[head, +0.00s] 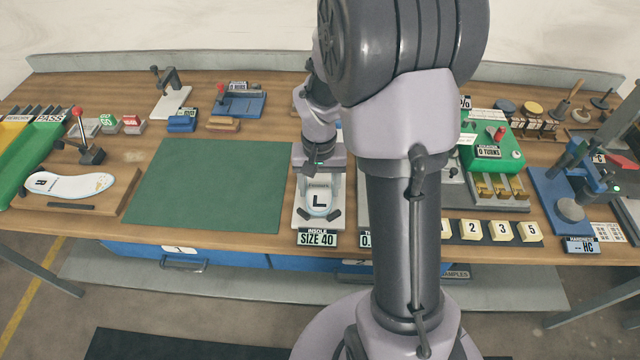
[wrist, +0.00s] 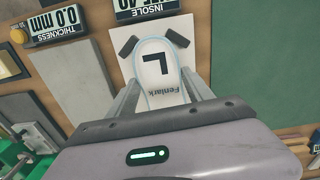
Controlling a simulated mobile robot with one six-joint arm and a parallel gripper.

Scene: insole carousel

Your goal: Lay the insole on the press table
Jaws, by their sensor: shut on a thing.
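A white insole marked L (head: 320,203) lies over the light plate of the size gauge, whose display (head: 317,239) reads SIZE 40. My gripper (wrist: 163,88) is shut on this insole, with a finger at each side of its near end. The insole also shows in the wrist view (wrist: 165,55), between two dark stops. Whether it touches the plate I cannot tell.
A second insole (head: 70,185), marked R, lies on a wooden board at the left. A clear green mat (head: 210,185) lies between it and the gauge. Right of my arm are a green turns counter (head: 490,150) and several numbered blocks (head: 500,231). My arm hides the middle.

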